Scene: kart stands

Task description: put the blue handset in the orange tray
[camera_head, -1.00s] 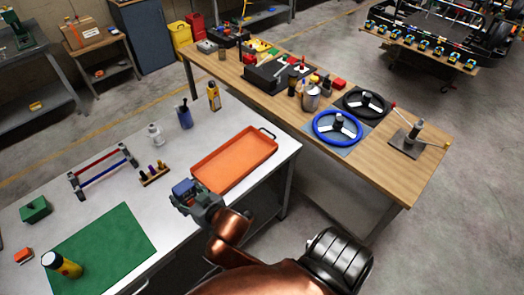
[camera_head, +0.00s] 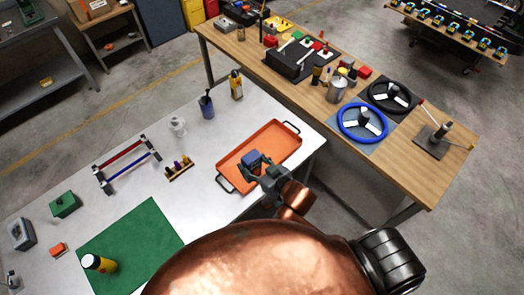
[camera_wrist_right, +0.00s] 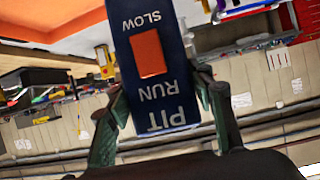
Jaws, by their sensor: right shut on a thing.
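The blue handset (camera_head: 252,158) is in my right gripper (camera_head: 254,168), over the orange tray (camera_head: 276,140) in the head view. In the right wrist view the handset (camera_wrist_right: 158,62) has an orange button and white lettering, with the right gripper's fingers (camera_wrist_right: 158,118) shut on its two sides. The tray's orange surface (camera_wrist_right: 45,18) shows at the upper left there. I cannot tell whether the handset touches the tray floor. The tray lies on the white table with a dark handle at each end. My left gripper is not in view.
A wooden table (camera_head: 420,175) with steering wheels stands beyond the tray.

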